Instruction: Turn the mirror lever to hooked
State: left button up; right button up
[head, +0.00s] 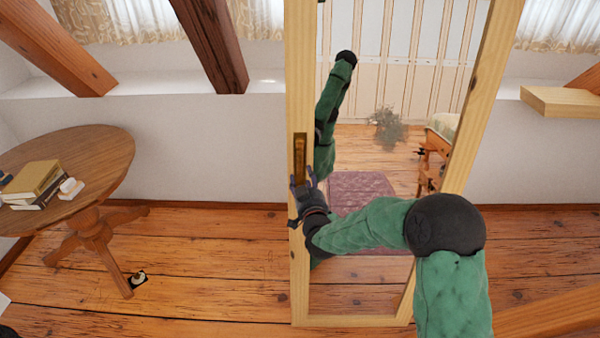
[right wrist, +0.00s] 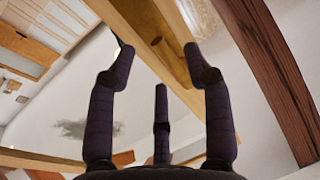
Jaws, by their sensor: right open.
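A standing mirror with a pale timber frame (head: 455,120) fills the middle of the head view. A brown lever or plate (head: 299,155) lies upright along its left post; I cannot tell its setting. My right gripper (head: 304,180) is open at the left post, just below this piece. In the right wrist view my right gripper (right wrist: 158,62) has its dark fingers spread, with the pale wooden post (right wrist: 150,35) passing beyond and between the tips. Contact cannot be told, and the lever is not clear in that view. My left gripper is not in view.
A round wooden table (head: 105,155) with books (head: 35,180) stands at the left. A small item (head: 138,279) lies on the floor by its foot. Dark timber braces (head: 212,45) slope behind. A pale wooden shelf (head: 560,101) is at the right. The glass reflects my arm and a mat.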

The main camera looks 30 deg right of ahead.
aim_at(301, 175)
jog(key=shift+b+x, duration=0.35)
jog(key=shift+x, duration=2)
grip_shut()
